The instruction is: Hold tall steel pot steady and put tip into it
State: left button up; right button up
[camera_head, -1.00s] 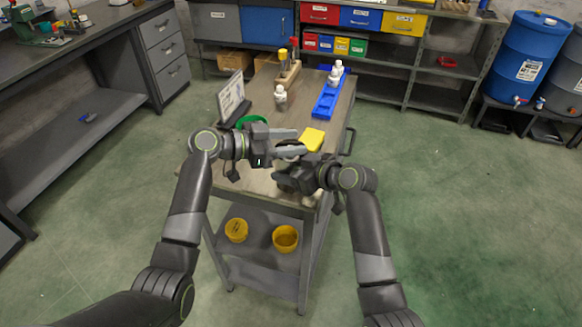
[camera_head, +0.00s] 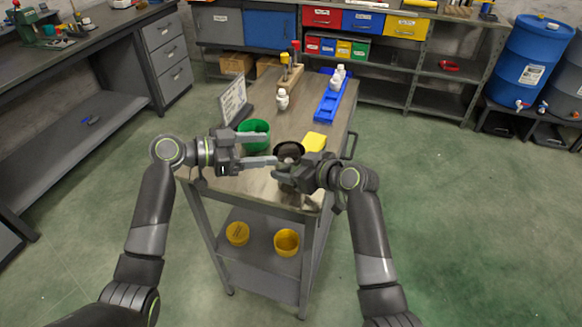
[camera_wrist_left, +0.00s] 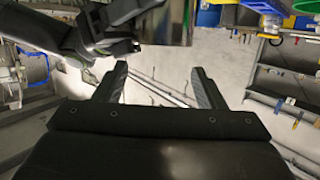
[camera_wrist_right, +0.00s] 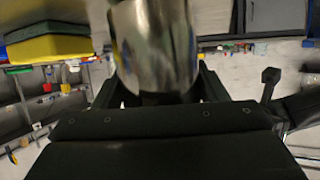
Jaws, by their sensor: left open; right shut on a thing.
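The tall steel pot (camera_head: 290,148) is near the front right of the cart top, its dark round mouth facing up. My right gripper (camera_head: 287,177) is shut on the pot, which stands between its fingers in the right wrist view (camera_wrist_right: 155,45). My left gripper (camera_head: 279,166) is open and empty, just left of the pot; its fingers (camera_wrist_left: 160,82) are spread in the left wrist view, with the pot (camera_wrist_left: 166,22) beyond them. Something pale shows inside the pot's mouth, but I cannot tell whether it is the tip.
A green bowl (camera_head: 262,129) and a yellow block (camera_head: 315,141) are close to the pot. Farther back on the cart (camera_head: 303,112) are a sign (camera_head: 233,101), a white bottle (camera_head: 282,99), a blue tray (camera_head: 327,107) and a wooden rack (camera_head: 290,78). Yellow containers (camera_head: 286,242) stand on the lower shelf.

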jog(key=shift+f, duration=0.15)
jog(key=o, duration=1.1)
